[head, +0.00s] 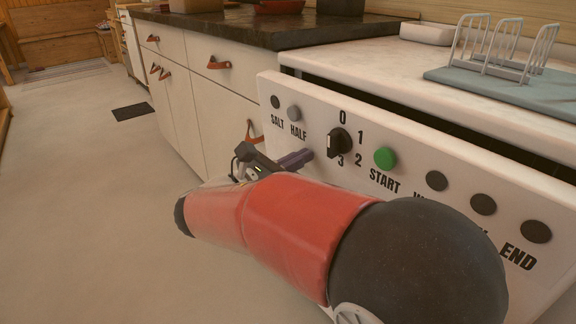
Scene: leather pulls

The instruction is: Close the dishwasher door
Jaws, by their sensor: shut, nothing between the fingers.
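The dishwasher door (408,165) has a white front panel with a black dial, a green start button and several dark round lights. It is tilted outward at the top, with a dark gap (420,105) between it and the white dishwasher top. My gripper (303,158) is shut and empty, in front of the panel below the dial. I cannot tell if it touches the panel. My red and black arm hides the lower part of the door.
White cabinets (205,95) with leather pulls and a dark countertop (230,28) stand left of the dishwasher. A dish rack (505,50) on a blue-grey mat and a white dish (428,33) sit on top. The floor at left is clear, apart from a dark mat (133,112).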

